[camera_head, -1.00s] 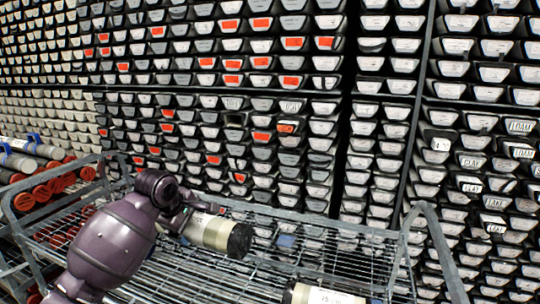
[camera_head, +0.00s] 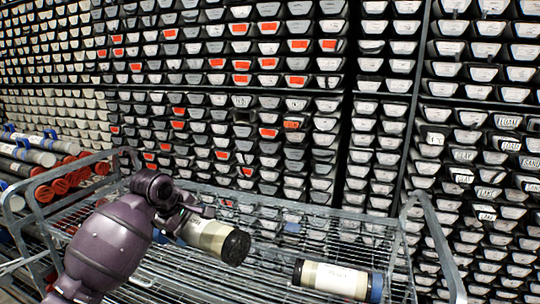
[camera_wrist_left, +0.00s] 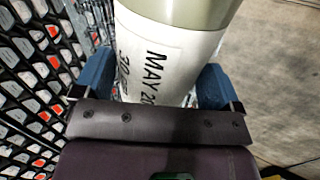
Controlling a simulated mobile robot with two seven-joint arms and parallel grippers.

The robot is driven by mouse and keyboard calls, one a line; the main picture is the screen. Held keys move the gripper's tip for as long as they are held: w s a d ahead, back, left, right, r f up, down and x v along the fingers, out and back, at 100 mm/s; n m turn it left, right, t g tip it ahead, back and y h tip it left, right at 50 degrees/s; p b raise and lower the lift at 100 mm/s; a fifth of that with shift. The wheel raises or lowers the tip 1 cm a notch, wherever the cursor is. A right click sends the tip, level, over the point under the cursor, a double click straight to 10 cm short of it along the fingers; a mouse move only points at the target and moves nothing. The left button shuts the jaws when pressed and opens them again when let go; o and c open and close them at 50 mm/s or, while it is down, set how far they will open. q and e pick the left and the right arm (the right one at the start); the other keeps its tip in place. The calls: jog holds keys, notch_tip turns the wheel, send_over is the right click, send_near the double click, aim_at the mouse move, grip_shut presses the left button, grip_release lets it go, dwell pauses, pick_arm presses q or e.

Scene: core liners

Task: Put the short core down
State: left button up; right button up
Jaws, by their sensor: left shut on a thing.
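The short core (camera_head: 212,238) is a pale cylinder with a white label and a black end cap. My left gripper (camera_head: 178,222) is shut on it and holds it over the wire shelf of the cart (camera_head: 245,284); I cannot tell whether it touches the wires. In the left wrist view the core (camera_wrist_left: 172,55) lies between the two blue finger pads of the left gripper (camera_wrist_left: 153,82), and its label reads "MAY 20" in part. My right gripper is not in view.
A second labelled core (camera_head: 325,277) with a blue end cap lies on the shelf to the right. Metal rails (camera_head: 440,245) edge the cart. Several tubes with red caps (camera_head: 62,184) lie at the left. Racks of labelled trays (camera_head: 290,130) fill the back. Bare wire shows between the cores.

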aim_at(199, 228)
pick_arm(q)
jog(key=shift+d+r+m+h, duration=0.3)
jog(key=shift+d+m, duration=0.2)
jog(key=shift+m, duration=0.2)
jog(key=s+m, duration=0.1)
jog(key=s+d+r+m+g+h, duration=0.1)
jog(key=s+d+m+g, duration=0.1)
jog(key=m, duration=0.1)
jog(key=shift+s+r, duration=0.25)
jog(key=shift+s, duration=0.05)
jog(key=s+m, duration=0.1)
jog(key=s+m+g, duration=0.1)
jog(key=s, duration=0.1)
jog(key=s+f+m+h, duration=0.1)
jog(key=s+m, duration=0.1)
jog(key=shift+d+f+g, duration=0.1)
jog(key=shift+g, duration=0.3)
jog(key=s+a+f+m+g, duration=0.1)
jog(key=s+a+f+m, duration=0.1)
jog(key=s+f, duration=0.5)
jog(key=shift+s+a+m, duration=0.3)
jog(key=shift+s+a, duration=0.5)
jog(key=shift+s, duration=1.15)
jog(key=shift+w, duration=0.1)
